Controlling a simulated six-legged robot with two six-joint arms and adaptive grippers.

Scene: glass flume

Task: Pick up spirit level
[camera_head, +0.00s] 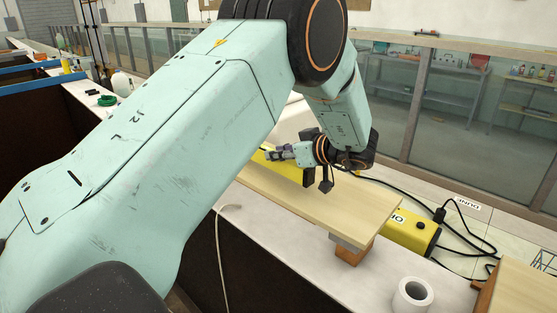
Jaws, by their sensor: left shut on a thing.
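The spirit level (263,160) looks like a yellow bar with a dark end, beside my left gripper, over the pale wooden board. Its left part is hidden behind my own arm. My left gripper (275,154) points left from the wrist and is shut on the level. The exact contact is small and partly hidden. I cannot tell whether the level touches the board. My right gripper is not in view.
The pale wooden board (357,205) rests on a block (351,255) at its near end. A yellow box (411,232) with black cables stands behind it. A white roll (412,295) stands at the front right. Glass flume walls (452,95) run behind.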

